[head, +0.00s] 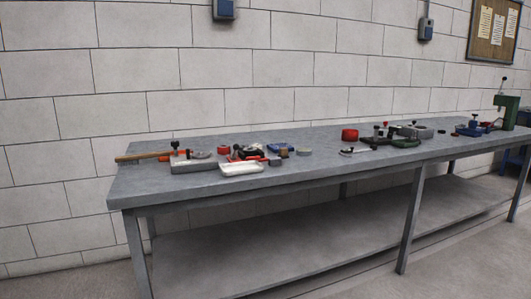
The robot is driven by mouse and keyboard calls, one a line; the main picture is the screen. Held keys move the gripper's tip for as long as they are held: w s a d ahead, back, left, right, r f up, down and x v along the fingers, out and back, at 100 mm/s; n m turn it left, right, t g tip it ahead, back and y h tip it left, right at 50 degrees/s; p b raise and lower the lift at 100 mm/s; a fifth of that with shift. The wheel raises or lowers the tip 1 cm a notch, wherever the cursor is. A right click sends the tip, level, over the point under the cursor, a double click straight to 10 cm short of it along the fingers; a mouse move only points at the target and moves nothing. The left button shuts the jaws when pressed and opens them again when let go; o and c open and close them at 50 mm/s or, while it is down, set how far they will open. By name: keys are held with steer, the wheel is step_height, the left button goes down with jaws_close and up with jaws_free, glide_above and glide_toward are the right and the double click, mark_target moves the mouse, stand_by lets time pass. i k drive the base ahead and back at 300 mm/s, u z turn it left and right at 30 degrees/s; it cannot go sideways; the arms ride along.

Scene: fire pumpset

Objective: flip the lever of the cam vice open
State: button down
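A long grey workbench (330,150) stands along the wall with several small tools and fixtures on it. I cannot tell for sure which one is the cam vice. At the left end a grey block-like fixture (193,166) has red-orange parts and a black knob (175,145) on top. A blue fixture (471,129) with an upright knob sits toward the right end. A grey block-shaped piece (413,131) lies to its left. At this distance no lever position is readable. My gripper is not in view.
A wooden-handled brush (142,157) overhangs the bench's left end. A white tray (241,169) sits near the front edge. A red round part (350,135) and a green press (508,112) stand farther right. Bare bench top lies between the groups; the lower shelf (290,250) is empty.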

mark_target(233, 155)
steer(key=z, duration=0.5)
steer(key=i, duration=1.05)
steer(key=u, duration=0.55)
steer(key=i, duration=0.6)
steer(key=u, duration=0.75)
